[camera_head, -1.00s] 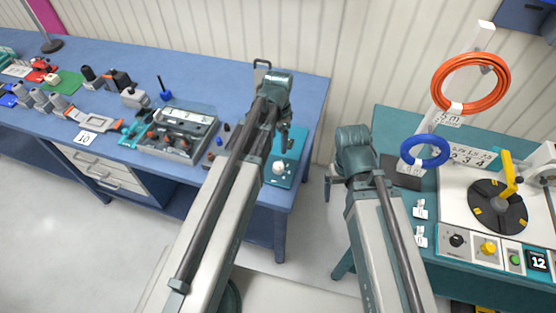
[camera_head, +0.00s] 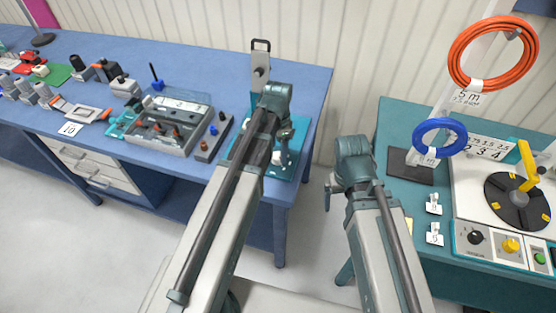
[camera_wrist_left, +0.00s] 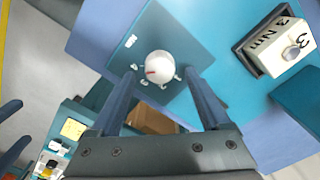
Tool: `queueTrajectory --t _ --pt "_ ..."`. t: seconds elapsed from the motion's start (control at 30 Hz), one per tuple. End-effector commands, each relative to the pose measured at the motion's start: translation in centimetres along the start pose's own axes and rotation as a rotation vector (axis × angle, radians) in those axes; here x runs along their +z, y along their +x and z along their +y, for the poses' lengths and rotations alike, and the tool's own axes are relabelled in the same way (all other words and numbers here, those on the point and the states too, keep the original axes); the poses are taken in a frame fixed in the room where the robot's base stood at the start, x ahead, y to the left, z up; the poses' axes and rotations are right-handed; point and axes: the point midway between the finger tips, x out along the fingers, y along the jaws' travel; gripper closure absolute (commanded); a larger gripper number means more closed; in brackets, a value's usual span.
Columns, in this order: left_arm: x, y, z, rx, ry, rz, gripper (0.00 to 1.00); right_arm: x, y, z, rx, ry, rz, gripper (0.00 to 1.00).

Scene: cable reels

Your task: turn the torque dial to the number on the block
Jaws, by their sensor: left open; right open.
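The torque dial (camera_wrist_left: 160,65) is a round white knob with a red mark, on a teal plate (camera_wrist_left: 188,45). Small white marks sit around it; their numbers are unreadable. A cream block (camera_wrist_left: 283,42) reading "3 Nm", with a round silver part, stands at the upper right of the left wrist view. My left gripper (camera_wrist_left: 160,78) is open, its fingers either side of the dial in that view; I see no contact. In the head view my left gripper (camera_head: 284,145) is above the teal plate, largely hiding the dial. My right gripper (camera_head: 333,192) is open and empty in the gap between the tables.
A tool tray (camera_head: 170,125) and a "10" card (camera_head: 70,129) lie on the blue table (camera_head: 205,70). A tall stand (camera_head: 261,65) rises behind my left gripper. The right table (camera_head: 405,115) holds orange (camera_head: 492,52) and blue (camera_head: 440,138) cable coils and a winding machine.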

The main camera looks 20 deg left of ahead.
Motion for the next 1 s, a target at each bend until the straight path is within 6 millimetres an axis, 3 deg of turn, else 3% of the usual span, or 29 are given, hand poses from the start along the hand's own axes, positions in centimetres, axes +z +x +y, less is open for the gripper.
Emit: queueTrajectory --t 0.03,0.13,0.5,0.93,1.0 --pt "0.0 1.3 0.0 0.0 0.0 0.0 0.2 -0.1 1.3 -0.1 0.0 0.0 0.0 0.03" --pt "0.0 2.0 0.0 0.0 0.0 0.0 0.2 -0.1 2.0 -0.2 0.0 0.0 0.0 0.03" --pt "0.0 2.2 0.0 0.0 0.0 0.0 0.2 -0.1 2.2 -0.2 0.0 0.001 0.0 0.03" --pt "0.0 2.3 0.0 0.0 0.0 0.0 0.95 -0.1 2.2 -0.2 0.0 0.0 0.0 0.03" --pt "0.0 2.3 0.0 0.0 0.0 0.0 1.0 -0.1 2.2 -0.2 0.0 0.0 0.0 0.03"
